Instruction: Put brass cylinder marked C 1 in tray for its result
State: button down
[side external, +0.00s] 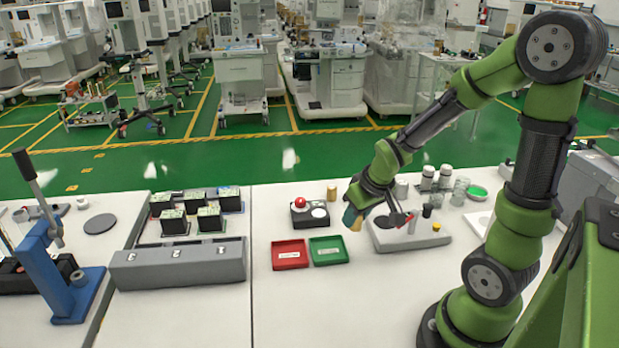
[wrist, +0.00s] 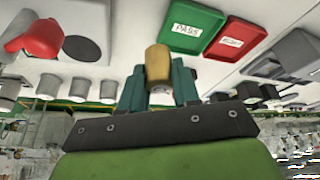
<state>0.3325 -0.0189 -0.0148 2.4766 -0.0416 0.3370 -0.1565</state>
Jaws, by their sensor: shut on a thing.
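My gripper (side external: 356,207) is shut on a brass cylinder (wrist: 158,60), which sticks out between the teal fingertips in the wrist view. No marking can be read on it. In the side external view my gripper is tilted and holds it above the white table, to the right of the trays. The green tray (side external: 328,260) is labelled PASS in the wrist view (wrist: 186,47).
A black box with a red dome (side external: 300,203) stands behind the trays. A grey fixture (side external: 432,238) with a red part is right of my gripper. Another brass-coloured cylinder (side external: 332,190) stands behind. A long grey block (side external: 180,264) lies left. The table before the trays is clear.

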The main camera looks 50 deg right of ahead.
jog(key=shift+s+a, duration=0.1)
jog(key=shift+s, duration=0.4)
jog(key=w+a+n+y, duration=0.3)
jog(key=w+a+n, duration=0.65)
jog(key=w, duration=0.35)
jog(key=shift+m, duration=0.25)
jog(key=shift+s+a+f, duration=0.1)
jog(key=shift+s+f, duration=0.05)
jog(key=shift+f, duration=1.65)
jog(key=shift+s+a+f, duration=0.1)
jog(key=shift+f, duration=1.7)
jog(key=shift+f, duration=0.15)
jog(key=c, duration=0.8)
grip_release()
